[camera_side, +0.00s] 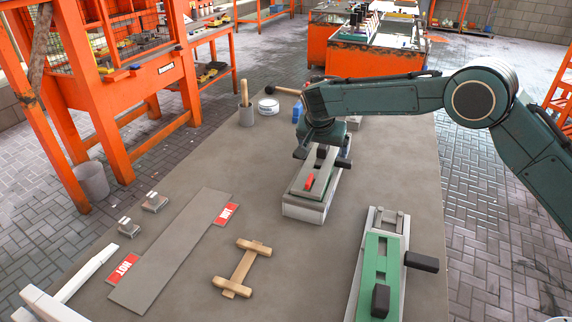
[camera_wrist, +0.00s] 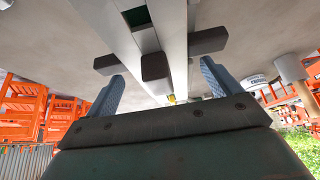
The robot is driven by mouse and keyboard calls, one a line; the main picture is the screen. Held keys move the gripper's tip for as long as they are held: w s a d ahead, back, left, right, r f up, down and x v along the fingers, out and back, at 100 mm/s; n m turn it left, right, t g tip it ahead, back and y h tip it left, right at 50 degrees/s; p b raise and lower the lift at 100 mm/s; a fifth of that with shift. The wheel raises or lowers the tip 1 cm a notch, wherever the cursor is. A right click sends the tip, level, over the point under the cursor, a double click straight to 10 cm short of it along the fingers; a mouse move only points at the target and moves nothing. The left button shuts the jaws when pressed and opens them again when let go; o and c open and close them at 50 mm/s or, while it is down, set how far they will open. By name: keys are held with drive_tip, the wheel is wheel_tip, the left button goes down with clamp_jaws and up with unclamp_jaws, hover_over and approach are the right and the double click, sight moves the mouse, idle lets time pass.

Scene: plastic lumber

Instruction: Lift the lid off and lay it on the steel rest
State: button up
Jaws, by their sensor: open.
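A long grey mould (camera_side: 305,206) stands mid-table under my gripper (camera_side: 322,150). On it lies a grey-green lid (camera_side: 308,186) with a slot, a red piece (camera_side: 309,181) and a dark upright knob (camera_side: 322,151). In the wrist view my open blue-grey fingers (camera_wrist: 162,85) are on either side of the dark knob (camera_wrist: 155,70), with gaps. Dark side handles (camera_wrist: 208,40) stick out of the mould. A flat grey plate (camera_side: 170,255), which looks like the steel rest, lies bare at left with red labels at its ends, one reading HOT.
A second mould (camera_side: 361,295) with a green lid (camera_side: 376,262) and dark knob stands at front right. A wooden frame (camera_side: 242,268) lies between it and the plate. Small metal blocks (camera_side: 154,202) sit left.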

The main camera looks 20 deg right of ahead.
drive_tip(key=c, duration=1.5)
drive_tip(key=shift+r, duration=0.15)
drive_tip(key=shift+r, duration=4.9)
drive_tip(key=shift+d, duration=0.1)
